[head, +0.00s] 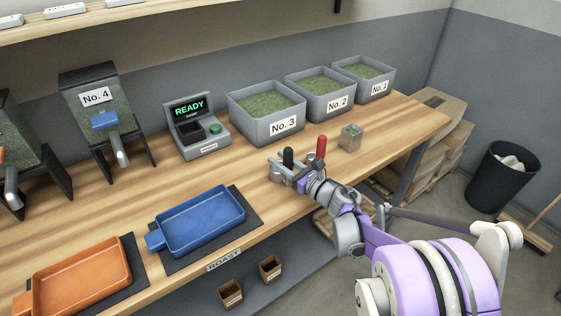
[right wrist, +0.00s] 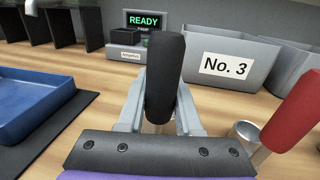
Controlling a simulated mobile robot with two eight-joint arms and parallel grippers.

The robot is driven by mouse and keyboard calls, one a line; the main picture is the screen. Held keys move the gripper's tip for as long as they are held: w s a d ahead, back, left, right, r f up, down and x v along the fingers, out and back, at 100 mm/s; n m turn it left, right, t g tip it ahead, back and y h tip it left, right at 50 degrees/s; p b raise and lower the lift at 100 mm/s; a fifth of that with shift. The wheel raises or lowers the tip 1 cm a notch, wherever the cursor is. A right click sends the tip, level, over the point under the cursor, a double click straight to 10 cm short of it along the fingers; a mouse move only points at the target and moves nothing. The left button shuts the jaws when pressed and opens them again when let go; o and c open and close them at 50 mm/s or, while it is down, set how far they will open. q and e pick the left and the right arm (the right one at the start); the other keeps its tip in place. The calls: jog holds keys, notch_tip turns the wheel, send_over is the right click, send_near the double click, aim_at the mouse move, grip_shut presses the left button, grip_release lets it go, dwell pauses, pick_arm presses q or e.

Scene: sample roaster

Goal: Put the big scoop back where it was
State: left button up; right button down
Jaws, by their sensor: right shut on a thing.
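My right gripper (head: 290,168) is over the front part of the bench, shut on the upright black handle (head: 288,157) of a scoop. In the right wrist view the black handle (right wrist: 165,75) stands between the two grey fingers. A metal cup (head: 276,173) at the gripper's left seems to be this scoop's bowl; I take it for the big scoop. A second scoop with a red handle (head: 321,147) is just right of the gripper; its small metal bowl shows in the right wrist view (right wrist: 245,131). Whether the held scoop touches the bench is hidden. My left gripper is out of view.
Bins No. 3 (head: 255,118), No. 2 (head: 325,108) and No. 1 (head: 368,88) stand behind. A small grey container (head: 350,137) is to the right. A blue tray (head: 205,222) and orange tray (head: 75,283) lie left. The scale (head: 205,150) reads READY.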

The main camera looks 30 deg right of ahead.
jog(key=c, duration=1)
grip_release()
jog(key=shift+f, duration=0.1)
jog(key=o, duration=0.4)
